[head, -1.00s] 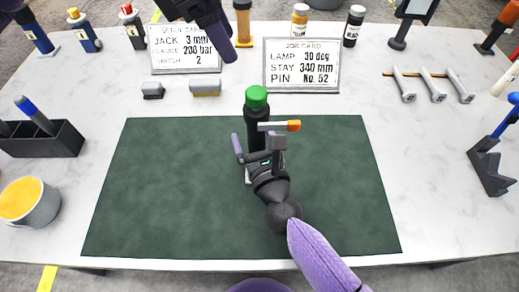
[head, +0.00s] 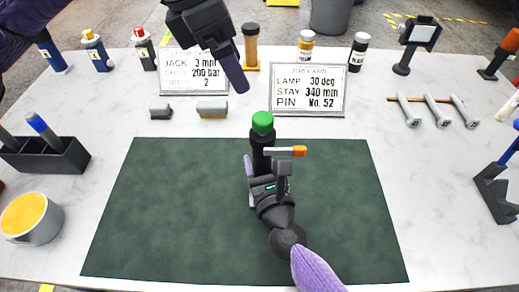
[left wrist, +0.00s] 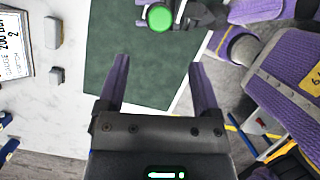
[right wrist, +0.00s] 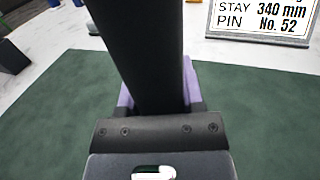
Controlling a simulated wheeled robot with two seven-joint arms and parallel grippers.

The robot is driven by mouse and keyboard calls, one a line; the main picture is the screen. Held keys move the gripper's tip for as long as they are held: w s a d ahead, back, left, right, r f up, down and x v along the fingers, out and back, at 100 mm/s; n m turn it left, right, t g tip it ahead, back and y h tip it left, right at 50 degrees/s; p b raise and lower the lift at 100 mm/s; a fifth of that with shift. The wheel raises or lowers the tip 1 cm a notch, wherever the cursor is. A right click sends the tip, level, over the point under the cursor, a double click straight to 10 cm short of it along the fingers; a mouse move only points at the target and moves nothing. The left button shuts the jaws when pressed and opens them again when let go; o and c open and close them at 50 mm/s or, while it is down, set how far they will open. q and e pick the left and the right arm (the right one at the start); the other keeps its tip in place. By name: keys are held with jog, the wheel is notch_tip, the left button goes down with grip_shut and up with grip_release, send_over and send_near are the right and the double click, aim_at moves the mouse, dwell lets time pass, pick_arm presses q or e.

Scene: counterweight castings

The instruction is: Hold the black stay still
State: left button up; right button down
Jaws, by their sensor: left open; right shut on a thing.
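The black stay (head: 262,146) stands upright on the green mat (head: 160,210), with a green cap (head: 263,122) on top and an orange-tipped lever (head: 299,151) at its side. My right gripper (head: 266,188) is shut around its lower part. In the right wrist view the black post (right wrist: 140,45) rises between my right fingers (right wrist: 155,88). The foot of the stay is hidden by my gripper. My left gripper (head: 235,72) is open and empty, high up near the cards. In the left wrist view its fingers (left wrist: 160,78) are spread, with the green cap (left wrist: 159,17) beyond them.
Two cards (head: 308,90) stand behind the mat, with small grey blocks (head: 212,109) before the left one. Bolts (head: 437,109) and a blue-handled tool (head: 490,184) lie right; a black pen holder (head: 45,157) and yellow-topped tin (head: 32,217) stand left. Most of the mat is clear.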

aim_at(263, 117)
pick_arm(q)
jog(key=d+r+n+y, duration=0.1)
jog(key=d+n+y, duration=0.1)
jog(key=n, duration=1)
jog(key=d+r+n+y, duration=0.1)
jog(key=d+n+y, duration=0.1)
jog(key=n, duration=1.1)
jog(key=f, duration=1.1)
jog(key=shift+w+a+f, duration=0.1)
jog(key=shift+w+f, duration=0.15)
jog(key=shift+f, duration=0.1)
grip_shut()
